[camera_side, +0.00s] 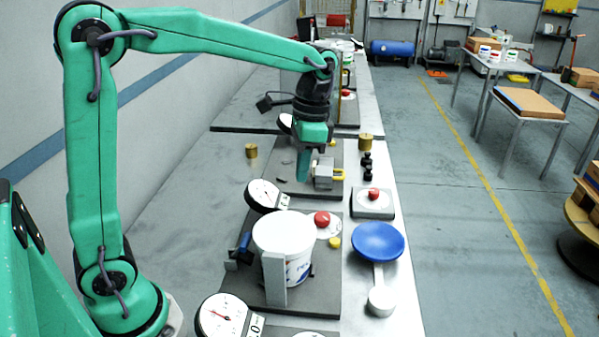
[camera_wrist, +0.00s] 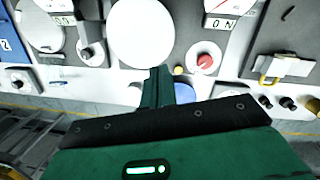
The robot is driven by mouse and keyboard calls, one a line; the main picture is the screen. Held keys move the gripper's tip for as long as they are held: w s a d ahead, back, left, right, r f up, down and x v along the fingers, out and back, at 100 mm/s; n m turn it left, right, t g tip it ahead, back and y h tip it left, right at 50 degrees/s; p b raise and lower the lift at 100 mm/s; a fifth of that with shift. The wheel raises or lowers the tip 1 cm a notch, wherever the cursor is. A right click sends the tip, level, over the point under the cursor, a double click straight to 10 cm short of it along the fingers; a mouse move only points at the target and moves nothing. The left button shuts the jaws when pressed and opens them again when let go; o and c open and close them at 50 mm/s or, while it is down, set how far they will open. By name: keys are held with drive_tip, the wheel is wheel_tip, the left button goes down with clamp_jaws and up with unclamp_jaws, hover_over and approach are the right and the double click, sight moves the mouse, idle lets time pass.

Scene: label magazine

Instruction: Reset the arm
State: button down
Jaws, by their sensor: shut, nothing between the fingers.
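My green arm reaches over the bench from the left. My gripper (camera_side: 304,165) points down beside a small metal block with a yellow handle (camera_side: 326,177), at its left in the side view. I cannot tell whether they touch. In the wrist view my gripper's fingers (camera_wrist: 158,88) are together with nothing between them. That view shows a round white lid (camera_wrist: 141,32) beyond the fingers.
A white tub (camera_side: 285,240), dial gauges (camera_side: 266,195), a red button box (camera_side: 373,201) and a blue dish (camera_side: 377,241) crowd the bench. Brass cylinders (camera_side: 365,142) and black knobs (camera_side: 367,167) stand near its right edge. Open floor (camera_side: 470,240) lies right of the bench.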

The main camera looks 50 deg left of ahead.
drive_tip(key=s+a+r+n+t, duration=0.1)
drive_tip(key=s+n+t, duration=0.5)
drive_tip(key=s, duration=0.9)
drive_tip(key=shift+s+a+r+t, duration=0.25)
drive_tip(key=shift+a+t, duration=0.4)
drive_tip(key=shift+t, duration=0.05)
